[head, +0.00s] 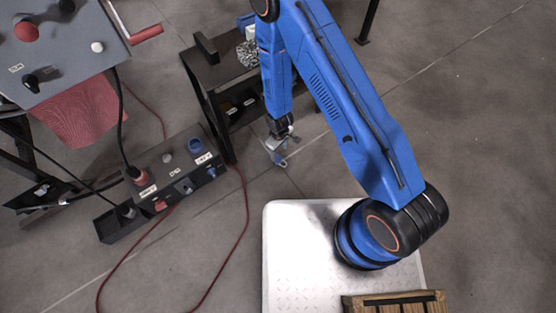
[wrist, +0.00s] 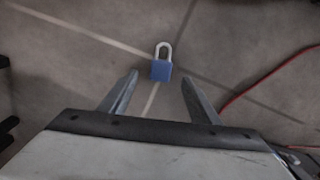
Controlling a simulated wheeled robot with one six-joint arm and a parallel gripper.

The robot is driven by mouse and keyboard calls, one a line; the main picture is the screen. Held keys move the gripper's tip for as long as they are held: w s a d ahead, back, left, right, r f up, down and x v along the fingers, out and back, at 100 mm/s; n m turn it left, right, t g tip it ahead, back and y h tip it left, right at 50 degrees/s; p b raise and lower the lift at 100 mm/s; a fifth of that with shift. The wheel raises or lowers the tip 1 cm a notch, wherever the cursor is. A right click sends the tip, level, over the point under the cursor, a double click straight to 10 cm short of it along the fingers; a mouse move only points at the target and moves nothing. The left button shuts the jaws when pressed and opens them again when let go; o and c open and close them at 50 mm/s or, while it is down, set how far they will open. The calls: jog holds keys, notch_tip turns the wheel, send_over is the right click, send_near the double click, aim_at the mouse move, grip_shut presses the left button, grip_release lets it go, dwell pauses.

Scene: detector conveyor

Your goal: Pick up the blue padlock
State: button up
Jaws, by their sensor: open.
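The blue padlock (wrist: 161,70) has a pale shackle and lies on the grey floor. In the wrist view it is just ahead of the gap between my fingertips, near the middle, with its shackle pointing away from me. My gripper (wrist: 160,80) is open, with one finger on each side and nothing between them. In the head view my gripper (head: 277,148) points down over the floor beside the black table. A small blue patch just below it appears to be the padlock (head: 281,163), partly hidden by the gripper.
A black table (head: 205,75) with items on it stands close to the left of my arm. A dark control box (head: 165,180) with knobs and plugs sits on the floor farther left. A red cable (head: 243,205) runs over the floor, also visible in the wrist view (wrist: 265,78).

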aim_at(278, 159)
jog(key=shift+a+f, duration=0.2)
jog(key=shift+f, duration=3.25)
jog(key=shift+c, duration=0.3)
jog(key=c, duration=1.2)
jog(key=shift+r, duration=0.1)
notch_tip(278, 159, up, 10)
